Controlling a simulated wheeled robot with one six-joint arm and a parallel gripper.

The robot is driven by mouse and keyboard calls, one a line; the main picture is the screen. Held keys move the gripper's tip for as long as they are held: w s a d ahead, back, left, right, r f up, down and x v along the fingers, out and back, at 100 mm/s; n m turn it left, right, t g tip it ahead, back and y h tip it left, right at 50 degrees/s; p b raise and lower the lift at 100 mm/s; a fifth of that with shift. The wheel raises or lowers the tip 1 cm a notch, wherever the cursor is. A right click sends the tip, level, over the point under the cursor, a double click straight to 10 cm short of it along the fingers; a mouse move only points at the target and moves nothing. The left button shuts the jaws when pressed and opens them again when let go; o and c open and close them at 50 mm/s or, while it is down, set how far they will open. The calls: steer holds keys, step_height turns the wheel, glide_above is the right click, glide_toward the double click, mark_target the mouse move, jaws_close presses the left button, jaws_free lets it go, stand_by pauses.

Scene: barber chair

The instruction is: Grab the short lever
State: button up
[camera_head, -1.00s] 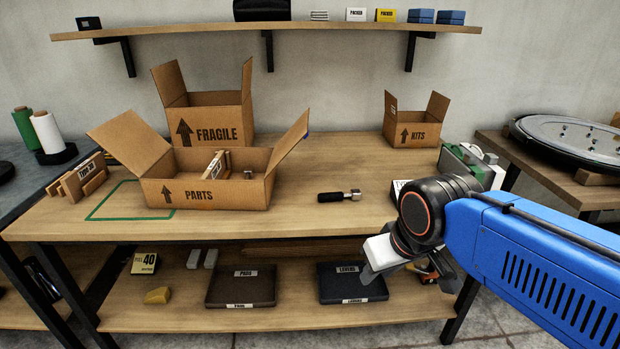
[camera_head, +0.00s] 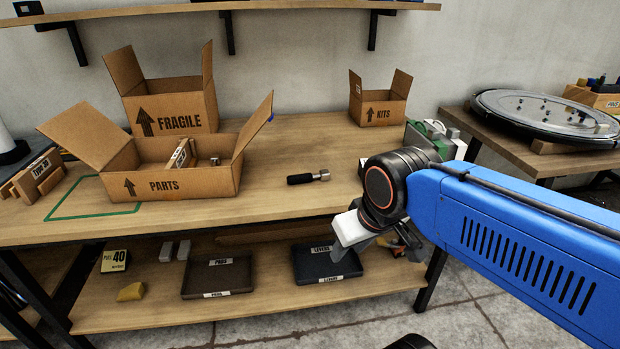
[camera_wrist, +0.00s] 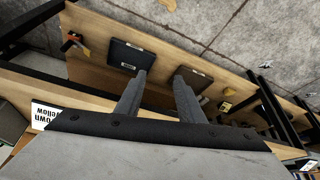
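A short lever (camera_head: 308,177) with a black grip and a metal head lies on the bench top, right of the PARTS box. My gripper (camera_head: 340,250) is in front of the bench's front edge, below and to the right of the lever, and apart from it. In the wrist view my gripper's two fingers (camera_wrist: 160,85) are spread with nothing between them. They point toward the lower shelf, and the lever does not show in that view.
An open PARTS box (camera_head: 190,184) stands left of the lever, with a FRAGILE box (camera_head: 180,118) behind it. A KITS box (camera_head: 378,110) stands at the back right. A dark LEVERS tray (camera_head: 312,268) sits on the lower shelf. Bench top around the lever is clear.

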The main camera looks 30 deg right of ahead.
steer(key=shift+o, duration=0.3)
steer(key=w+d+r+n+g, duration=0.2)
steer(key=w+r+n, duration=0.5)
steer(key=w+r, duration=0.5)
steer(key=w, duration=0.3)
steer(key=shift+n, duration=0.4)
step_height(320, 180, up, 5)
steer(key=n+g, duration=0.3)
steer(key=n, duration=0.5)
glide_above(309, 177)
steer(key=f, duration=1.1)
steer(key=w+f, duration=0.1)
steer(key=f, duration=0.5)
steer(key=shift+d+f, duration=0.3)
steer(key=shift+d, duration=0.1)
jaws_close()
